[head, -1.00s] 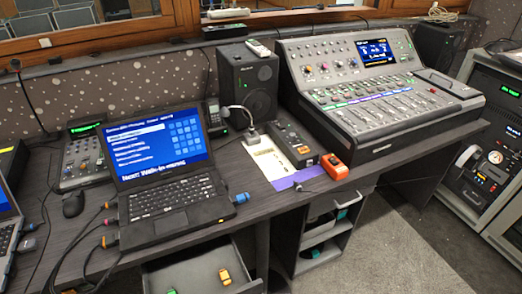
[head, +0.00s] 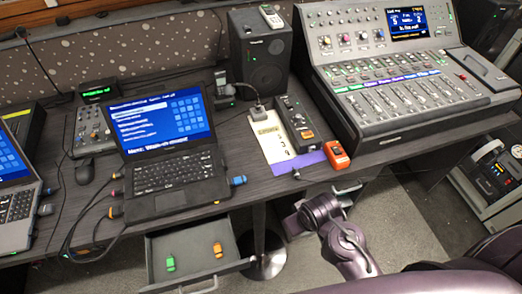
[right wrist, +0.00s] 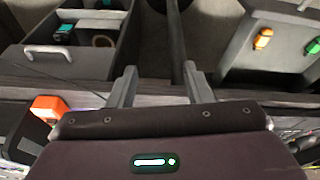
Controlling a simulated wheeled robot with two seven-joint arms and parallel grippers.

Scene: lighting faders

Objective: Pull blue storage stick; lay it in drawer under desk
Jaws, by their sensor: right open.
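The blue stick (head: 238,181) is plugged into the right side of the middle laptop (head: 175,175). The drawer (head: 205,262) under the desk stands open below that laptop. A green stick (head: 170,262) and an orange stick (head: 218,250) lie apart inside it. In the right wrist view, the drawer (right wrist: 233,72) is at the upper right. My right gripper (right wrist: 160,85) is open and empty, near the desk edge. In the head view my right arm reaches in from the lower right, in front of the desk; its fingertips cannot be made out. My left gripper is out of view.
Cables hang at the laptop's left side. A control box (head: 295,122), an orange device (head: 336,155) and a paper sheet (head: 272,138) lie to the right, before the mixing console (head: 395,75). An open compartment (right wrist: 75,45) under the desk shows in the right wrist view.

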